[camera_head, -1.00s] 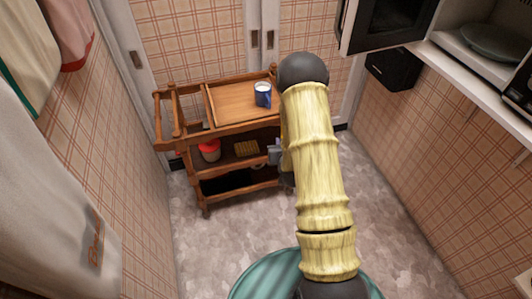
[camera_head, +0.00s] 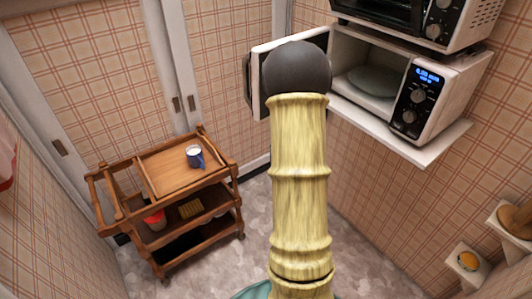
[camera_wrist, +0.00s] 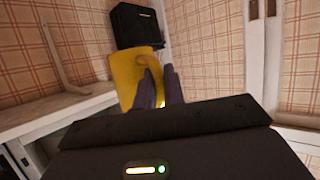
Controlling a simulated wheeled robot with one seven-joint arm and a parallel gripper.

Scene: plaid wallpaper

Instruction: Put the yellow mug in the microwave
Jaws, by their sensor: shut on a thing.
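The yellow mug (camera_wrist: 135,75) shows in the wrist view, tilted, with its handle between my fingers. My gripper (camera_wrist: 160,88) is shut on the mug at the handle. In the head view my arm hides both gripper and mug. The microwave (camera_head: 432,95) sits on a white shelf at the upper right of the head view. Its door (camera_head: 262,75) stands open to the left, partly hidden by my arm. A round plate (camera_head: 373,80) lies inside, with nothing seen on it.
A toaster oven (camera_head: 400,15) is above the microwave. A wooden cart (camera_head: 150,180) at the left holds a blue mug (camera_head: 195,156) and a red-topped container (camera_head: 155,220). Small wall shelves (camera_head: 465,262) are at the lower right. A black box (camera_wrist: 132,22) shows beyond the mug.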

